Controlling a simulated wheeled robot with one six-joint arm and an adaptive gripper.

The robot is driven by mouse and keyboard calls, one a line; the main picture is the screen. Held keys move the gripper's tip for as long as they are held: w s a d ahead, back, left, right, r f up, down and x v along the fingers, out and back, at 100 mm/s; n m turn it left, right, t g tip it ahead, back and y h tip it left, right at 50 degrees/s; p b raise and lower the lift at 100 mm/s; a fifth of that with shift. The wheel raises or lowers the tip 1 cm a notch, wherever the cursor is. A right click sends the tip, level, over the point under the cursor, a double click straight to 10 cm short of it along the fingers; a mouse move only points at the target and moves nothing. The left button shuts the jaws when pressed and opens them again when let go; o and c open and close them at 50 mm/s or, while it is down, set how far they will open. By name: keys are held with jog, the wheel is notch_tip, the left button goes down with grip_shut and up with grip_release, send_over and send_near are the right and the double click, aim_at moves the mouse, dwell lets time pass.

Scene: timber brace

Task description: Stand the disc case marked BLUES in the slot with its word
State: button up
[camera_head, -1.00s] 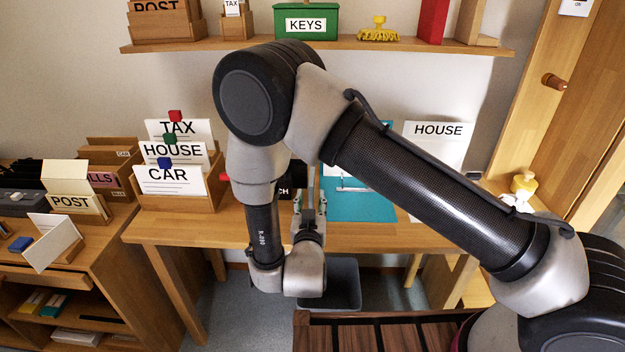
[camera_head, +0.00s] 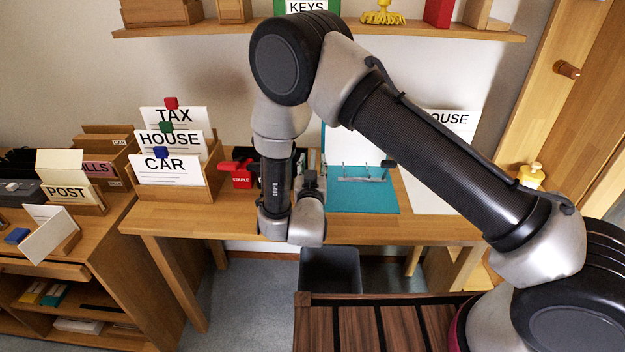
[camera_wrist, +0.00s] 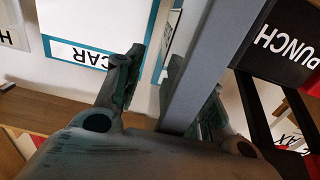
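I cannot read BLUES on anything in either view, and I cannot pick out its disc case or its slot. My gripper (camera_wrist: 153,65) shows in the wrist view with its two fingers apart. A plain grey bar (camera_wrist: 218,50) crosses in front of the right finger and partly hides it; I cannot tell what it is. Clear space shows between the left finger and this bar. In the head view my wrist hides the fingers, above the front of the desk.
A wooden card holder (camera_head: 205,190) with TAX, HOUSE and CAR cards stands at the desk's left. A red STAPLE box (camera_head: 238,176), a teal folder (camera_head: 365,200) and a HOUSE sheet (camera_head: 432,190) are nearby. A dark bin (camera_head: 330,272) stands below. The wrist view shows a black PUNCH box (camera_wrist: 272,68).

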grip_shut()
